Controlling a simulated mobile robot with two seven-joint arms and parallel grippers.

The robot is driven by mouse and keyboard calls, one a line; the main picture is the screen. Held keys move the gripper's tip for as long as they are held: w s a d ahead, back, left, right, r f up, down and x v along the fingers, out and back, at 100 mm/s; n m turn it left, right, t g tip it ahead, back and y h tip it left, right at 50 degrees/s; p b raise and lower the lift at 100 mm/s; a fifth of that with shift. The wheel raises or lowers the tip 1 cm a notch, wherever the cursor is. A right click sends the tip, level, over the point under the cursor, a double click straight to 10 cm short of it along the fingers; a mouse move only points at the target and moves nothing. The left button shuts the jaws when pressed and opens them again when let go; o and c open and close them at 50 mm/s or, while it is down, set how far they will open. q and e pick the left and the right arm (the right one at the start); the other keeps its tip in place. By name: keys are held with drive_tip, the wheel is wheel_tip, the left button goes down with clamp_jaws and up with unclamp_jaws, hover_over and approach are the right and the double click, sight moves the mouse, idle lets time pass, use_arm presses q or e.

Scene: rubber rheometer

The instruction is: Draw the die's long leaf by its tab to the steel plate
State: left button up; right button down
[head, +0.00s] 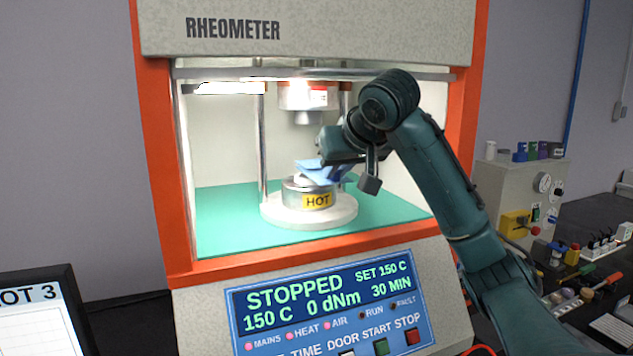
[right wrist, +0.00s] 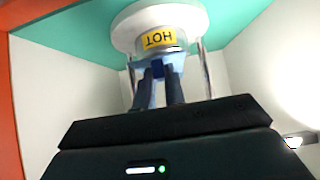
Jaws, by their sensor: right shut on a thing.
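The lower die (head: 296,190) is a round metal block with a yellow HOT label, standing on a pale round base inside the open chamber. The light blue leaf (head: 309,169) lies tilted over the top of the die. My right gripper (head: 333,163) reaches in from the right and is shut on the blue leaf, just above the die. In the right wrist view, the fingers (right wrist: 160,75) close on the blue leaf (right wrist: 178,62) in front of the HOT label. The tab is hidden by the fingers. I cannot pick out the steel plate. My left gripper is out of view.
The upper die (head: 306,96) hangs above the gripper, between upright rods (head: 262,150). The orange frame (head: 163,150) borders the opening. The green chamber floor (head: 225,225) is clear. The control panel (head: 325,305) reads STOPPED, 150 C. A cluttered bench (head: 600,265) stands at the right.

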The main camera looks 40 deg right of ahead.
drive_tip(key=s+a, duration=0.2)
drive_tip(key=s, duration=0.5)
drive_tip(key=s+a, duration=0.2)
drive_tip(key=s, duration=0.6)
drive_tip(key=shift+a, duration=0.35)
idle(0.9)
drive_tip(key=shift+w, duration=0.1)
wheel_tip(320, 180, up, 2)
drive_tip(key=shift+p, duration=1)
